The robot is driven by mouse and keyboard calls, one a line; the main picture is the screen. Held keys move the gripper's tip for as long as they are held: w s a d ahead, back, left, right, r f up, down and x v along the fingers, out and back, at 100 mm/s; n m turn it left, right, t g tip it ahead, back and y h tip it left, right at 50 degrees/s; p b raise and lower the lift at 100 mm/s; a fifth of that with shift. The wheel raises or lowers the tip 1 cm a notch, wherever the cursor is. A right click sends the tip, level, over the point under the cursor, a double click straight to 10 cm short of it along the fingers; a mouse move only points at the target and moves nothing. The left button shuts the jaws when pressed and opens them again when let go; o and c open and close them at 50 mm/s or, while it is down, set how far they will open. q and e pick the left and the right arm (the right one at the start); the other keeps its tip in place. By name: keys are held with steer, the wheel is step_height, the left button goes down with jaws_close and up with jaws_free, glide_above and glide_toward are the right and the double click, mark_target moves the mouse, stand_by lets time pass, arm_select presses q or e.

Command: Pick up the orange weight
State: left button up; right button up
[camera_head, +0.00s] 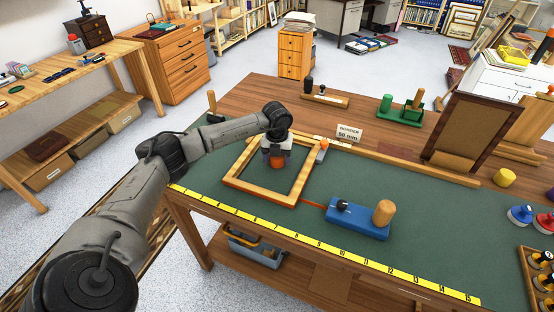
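The orange weight (277,164) is a short orange piece inside the wooden frame (236,184), which lies flat on the green mat. My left gripper (277,158) points down over the weight, with a finger at either side of it. The gripper hides the weight's upper part. I cannot tell whether the fingers press on it or stand a little apart from it, nor whether it touches the mat. My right gripper is not in view.
A yellow ruler strip (330,250) runs along the table's front edge. A blue block with a wooden knob (383,213) stands right of the frame. A white label card (349,134) and a long wooden strip (400,163) lie behind. Green mat (440,235) is clear at front right.

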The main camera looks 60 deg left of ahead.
arm_select(q)
steer(key=c, duration=1)
steer(key=shift+c, duration=0.2)
steer(key=shift+r, duration=0.1)
